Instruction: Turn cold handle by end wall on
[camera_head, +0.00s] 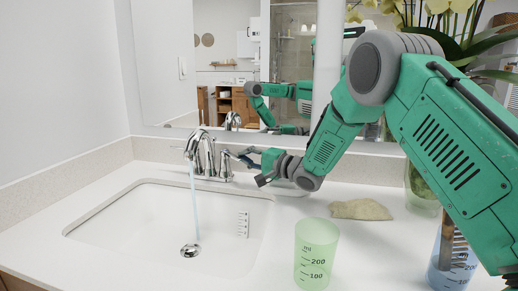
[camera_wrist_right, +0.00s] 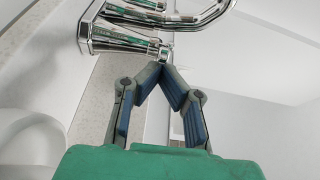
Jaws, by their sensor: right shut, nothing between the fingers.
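The chrome faucet (camera_head: 201,150) stands at the back of the sink (camera_head: 150,225), and a thin stream of water (camera_head: 194,205) runs from its spout. A chrome handle (camera_head: 226,166) stands to the right of the spout. The handle nearer the left end wall is mostly hidden behind the spout. My right gripper (camera_head: 240,156) is just right of the right handle, shut and empty. In the right wrist view its fingertips (camera_wrist_right: 165,68) meet at the end of a chrome lever (camera_wrist_right: 125,42); I cannot tell whether they touch. My left gripper is not in view.
A green measuring cup (camera_head: 316,256) stands on the counter right of the sink. A beige cloth (camera_head: 360,209) lies behind it. A blue cup (camera_head: 450,262) and a vase of flowers stand at the right. A mirror (camera_head: 225,60) rises behind the faucet.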

